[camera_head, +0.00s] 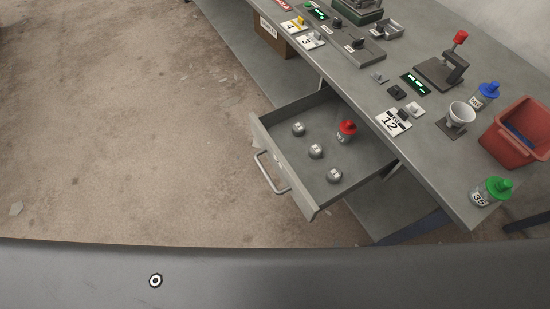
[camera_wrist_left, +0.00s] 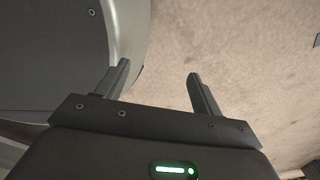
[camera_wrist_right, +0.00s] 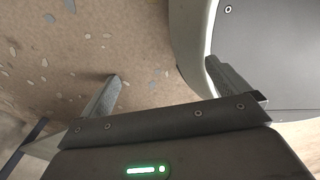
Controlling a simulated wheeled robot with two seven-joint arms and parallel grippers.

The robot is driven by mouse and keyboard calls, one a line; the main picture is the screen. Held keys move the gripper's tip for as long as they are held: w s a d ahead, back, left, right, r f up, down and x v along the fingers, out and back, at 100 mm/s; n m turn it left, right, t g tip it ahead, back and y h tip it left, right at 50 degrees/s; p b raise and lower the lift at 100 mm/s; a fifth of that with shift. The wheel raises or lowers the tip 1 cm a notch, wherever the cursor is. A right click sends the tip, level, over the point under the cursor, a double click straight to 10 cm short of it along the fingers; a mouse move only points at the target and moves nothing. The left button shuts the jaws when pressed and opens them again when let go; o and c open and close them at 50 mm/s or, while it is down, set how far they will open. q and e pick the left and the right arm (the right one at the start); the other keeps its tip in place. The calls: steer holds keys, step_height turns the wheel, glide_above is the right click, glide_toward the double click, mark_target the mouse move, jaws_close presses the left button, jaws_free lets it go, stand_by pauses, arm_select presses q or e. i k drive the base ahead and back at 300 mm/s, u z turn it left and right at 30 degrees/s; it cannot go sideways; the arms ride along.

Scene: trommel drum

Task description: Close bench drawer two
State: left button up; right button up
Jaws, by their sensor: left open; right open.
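An open grey drawer (camera_head: 273,150) sticks out from under the bench (camera_head: 440,165) in the head view, pulled well out toward the left. Its front carries a silver bar handle (camera_head: 270,174). Inside it stand a red-capped container (camera_head: 347,132) and several small round silver pieces (camera_head: 316,151). My left gripper (camera_wrist_left: 162,88) is open and empty above the floor in the left wrist view. My right gripper (camera_wrist_right: 166,88) is open and empty above the floor in the right wrist view. Neither gripper shows in the head view, and neither is seen touching the drawer.
The bench top holds a red bin (camera_head: 515,135), a green-capped bottle (camera_head: 491,191), a blue-capped bottle (camera_head: 486,94), a white cup (camera_head: 461,113) and a red-knobbed press (camera_head: 447,65). A cardboard box (camera_head: 271,42) sits below the bench. The floor (camera_head: 130,130) left of the drawer is clear.

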mark_target(322, 112)
steer(key=k, duration=1.2)
steer(key=z, duration=0.65)
steer(key=i, duration=0.95)
steer(key=u, duration=0.55)
